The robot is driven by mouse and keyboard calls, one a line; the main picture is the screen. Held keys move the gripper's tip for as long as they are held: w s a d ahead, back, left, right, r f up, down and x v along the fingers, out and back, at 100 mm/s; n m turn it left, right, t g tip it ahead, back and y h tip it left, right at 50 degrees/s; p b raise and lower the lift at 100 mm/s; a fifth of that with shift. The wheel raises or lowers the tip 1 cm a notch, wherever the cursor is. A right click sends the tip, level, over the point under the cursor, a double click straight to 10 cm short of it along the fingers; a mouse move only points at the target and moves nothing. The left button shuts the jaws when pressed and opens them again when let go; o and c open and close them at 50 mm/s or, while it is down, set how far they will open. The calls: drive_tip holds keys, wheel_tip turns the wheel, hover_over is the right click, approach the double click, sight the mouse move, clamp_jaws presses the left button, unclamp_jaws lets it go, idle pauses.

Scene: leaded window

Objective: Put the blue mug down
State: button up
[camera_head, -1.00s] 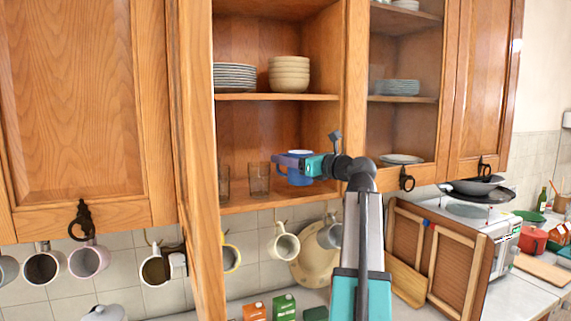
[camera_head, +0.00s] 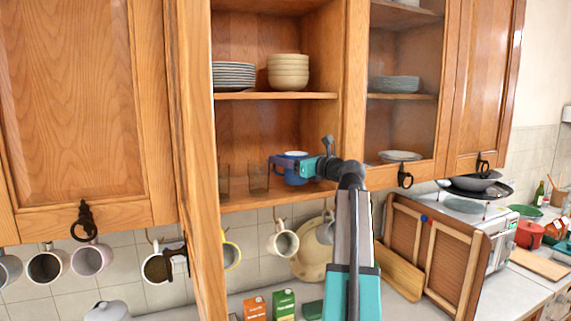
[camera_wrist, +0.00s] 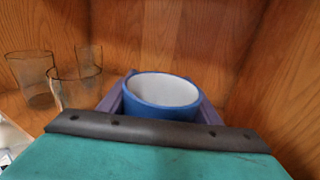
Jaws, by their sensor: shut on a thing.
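In the wrist view the mug (camera_wrist: 162,92) sits between the two purple fingers of my gripper (camera_wrist: 162,100). In the head view my gripper (camera_head: 284,163) reaches in from the right and is shut on the mug. The lower shelf (camera_head: 240,200) is under it. I cannot tell whether the mug's base touches the shelf. Its lower part is hidden in the wrist view.
Bowls (camera_head: 288,72) and plates (camera_head: 234,76) stand on the shelf above. The open cupboard door (camera_head: 196,160) is at the left, and a wooden side wall (camera_wrist: 275,85) is close at the right.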

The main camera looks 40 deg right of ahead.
drive_tip(key=shift+f+p, duration=0.35)
drive_tip(key=shift+f, duration=0.6)
drive_tip(key=shift+f, duration=0.1)
drive_tip(key=o, duration=1.2)
drive_tip(key=shift+o, duration=0.2)
drive_tip(key=shift+s+b, duration=0.35)
drive_tip(key=shift+s, duration=0.15)
drive_tip(key=s+b, duration=0.4)
drive_tip(key=s, duration=0.5)
drive_tip(key=shift+s, duration=0.35)
drive_tip(key=shift+s+b, duration=0.3)
drive_tip(key=shift+s, duration=0.35)
